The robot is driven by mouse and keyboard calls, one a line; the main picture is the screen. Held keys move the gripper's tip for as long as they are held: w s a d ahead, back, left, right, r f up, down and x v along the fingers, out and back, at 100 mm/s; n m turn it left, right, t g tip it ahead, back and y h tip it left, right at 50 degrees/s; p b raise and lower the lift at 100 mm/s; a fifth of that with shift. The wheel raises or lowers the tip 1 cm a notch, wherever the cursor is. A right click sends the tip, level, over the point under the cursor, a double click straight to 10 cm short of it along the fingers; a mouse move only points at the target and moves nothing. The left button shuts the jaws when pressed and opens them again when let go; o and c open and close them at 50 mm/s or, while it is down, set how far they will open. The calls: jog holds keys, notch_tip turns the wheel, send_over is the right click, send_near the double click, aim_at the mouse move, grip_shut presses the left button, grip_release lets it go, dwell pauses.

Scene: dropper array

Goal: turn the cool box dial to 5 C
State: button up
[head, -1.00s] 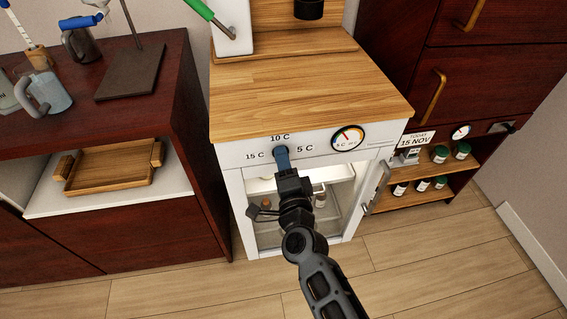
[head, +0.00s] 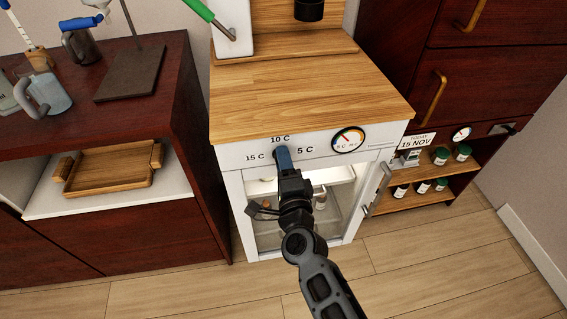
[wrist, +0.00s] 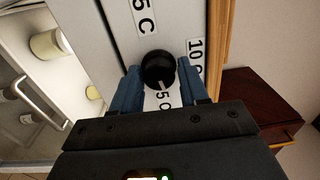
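The cool box (head: 232,200) has a white front panel with labels 15 C, 10 C and 5 C around its dial. Contact with the knob is not clear. My gripper hides the dial in the head view.
A round gauge (head: 348,140) is on the panel's right; its reading is too small to tell. The box's glass front (head: 334,230) is below the dial, with a handle (head: 378,188) at right. A shelf of bottles (head: 425,195) stands right, a dark cabinet (head: 190,120) left.

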jog(key=shift+o, duration=1.2)
jog(key=v, duration=0.7)
jog(key=shift+s+p, duration=0.35)
jog(key=shift+p, duration=0.1)
jog(key=shift+d, duration=0.15)
